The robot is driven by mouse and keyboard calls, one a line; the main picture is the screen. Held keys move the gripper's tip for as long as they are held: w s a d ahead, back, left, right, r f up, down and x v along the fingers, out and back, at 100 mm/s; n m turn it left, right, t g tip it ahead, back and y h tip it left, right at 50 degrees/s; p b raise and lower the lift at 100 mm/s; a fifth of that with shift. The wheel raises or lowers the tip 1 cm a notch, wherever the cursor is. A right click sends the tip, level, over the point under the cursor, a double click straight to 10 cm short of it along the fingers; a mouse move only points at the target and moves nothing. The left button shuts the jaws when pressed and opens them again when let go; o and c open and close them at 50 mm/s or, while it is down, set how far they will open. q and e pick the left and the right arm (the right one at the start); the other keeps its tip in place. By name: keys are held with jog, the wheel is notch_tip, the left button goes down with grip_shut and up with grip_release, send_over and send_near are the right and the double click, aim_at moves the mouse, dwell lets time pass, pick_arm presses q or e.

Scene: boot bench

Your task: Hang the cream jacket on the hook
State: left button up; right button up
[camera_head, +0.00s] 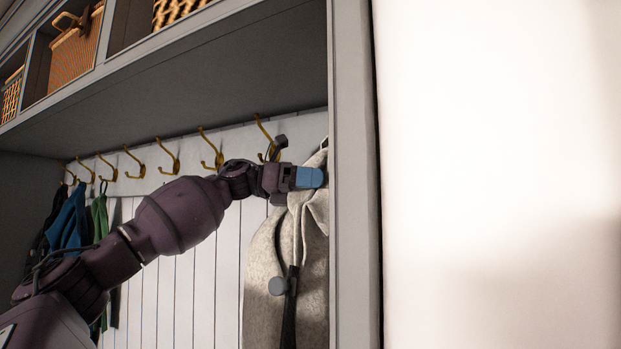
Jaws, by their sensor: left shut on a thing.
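The cream jacket (262,270) hangs down against the white panelling at the right end of the bench alcove. Its right side is cut off by the upright side panel. My left gripper (310,178), with blue fingertips, is shut on the jacket near its collar. The nearest gold hook (265,135) is just behind and above my gripper, and its lower part is partly hidden. I cannot tell whether the jacket touches this hook. My right gripper is not in view.
Several other gold hooks (170,158) run leftward along the rail. Blue (70,222) and green (100,215) garments hang at the far left. A shelf with baskets (75,50) is above. The grey side panel (355,180) stands close right of the jacket.

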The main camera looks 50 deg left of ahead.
pick_arm(q)
jog(key=shift+w+a+r+p, duration=0.15)
jog(key=shift+w+p, duration=0.35)
jog(key=shift+p, duration=0.05)
jog(key=shift+w+a+p, duration=0.15)
jog(key=shift+w+p, duration=0.3)
jog(key=shift+w, duration=0.1)
jog(key=shift+w+a+f, duration=0.15)
jog(key=shift+w+f, duration=0.3)
jog(key=shift+f, duration=0.35)
jog(key=shift+w+f+b, duration=0.1)
jog(key=shift+f+b, duration=0.2)
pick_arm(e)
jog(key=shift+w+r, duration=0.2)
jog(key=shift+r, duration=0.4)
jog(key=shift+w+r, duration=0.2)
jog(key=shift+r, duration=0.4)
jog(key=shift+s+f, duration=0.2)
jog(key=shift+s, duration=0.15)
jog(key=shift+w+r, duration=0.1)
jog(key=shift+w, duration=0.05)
